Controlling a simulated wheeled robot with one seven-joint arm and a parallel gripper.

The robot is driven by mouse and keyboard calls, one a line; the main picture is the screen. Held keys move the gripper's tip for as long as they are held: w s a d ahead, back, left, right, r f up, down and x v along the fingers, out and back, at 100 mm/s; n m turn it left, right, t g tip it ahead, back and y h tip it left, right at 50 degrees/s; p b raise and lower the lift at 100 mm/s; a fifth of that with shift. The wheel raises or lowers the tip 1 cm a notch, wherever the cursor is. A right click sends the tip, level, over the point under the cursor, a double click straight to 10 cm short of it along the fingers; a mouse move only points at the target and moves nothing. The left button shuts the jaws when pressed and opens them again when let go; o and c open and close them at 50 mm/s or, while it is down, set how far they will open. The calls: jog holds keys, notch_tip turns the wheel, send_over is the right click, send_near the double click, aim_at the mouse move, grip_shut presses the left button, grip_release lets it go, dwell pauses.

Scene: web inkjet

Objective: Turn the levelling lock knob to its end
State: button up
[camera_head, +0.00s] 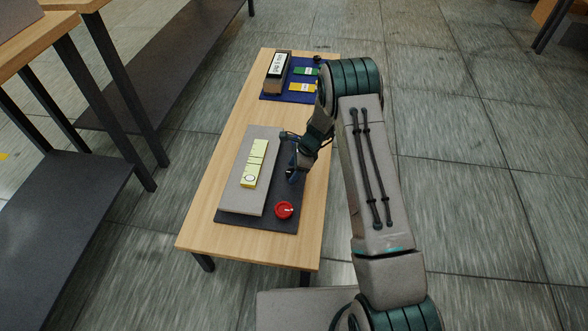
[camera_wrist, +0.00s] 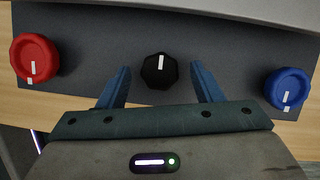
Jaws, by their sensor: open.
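Three knobs sit in a row on a dark panel (camera_wrist: 95,50) in the wrist view: a red knob (camera_wrist: 36,55) at left, a black knob (camera_wrist: 160,71) in the middle and a blue knob (camera_wrist: 284,88) at right. No label shows which is the levelling lock knob. The black knob's white mark points up in the picture; the red and blue knobs' marks lie toward the bottom. My gripper (camera_wrist: 160,66) is open, one blue finger on each side of the black knob, with gaps visible. In the head view my gripper (camera_head: 293,172) is over the panel, hiding the black knob.
The panel lies on a wooden bench (camera_head: 200,225), with a grey block (camera_head: 237,195) bearing yellow-green labels (camera_head: 254,162) beside the knobs. A blue mat (camera_head: 273,95) with a box (camera_head: 277,70) and small cards lies at the far end. Floor to the right is clear.

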jog(key=c, duration=1)
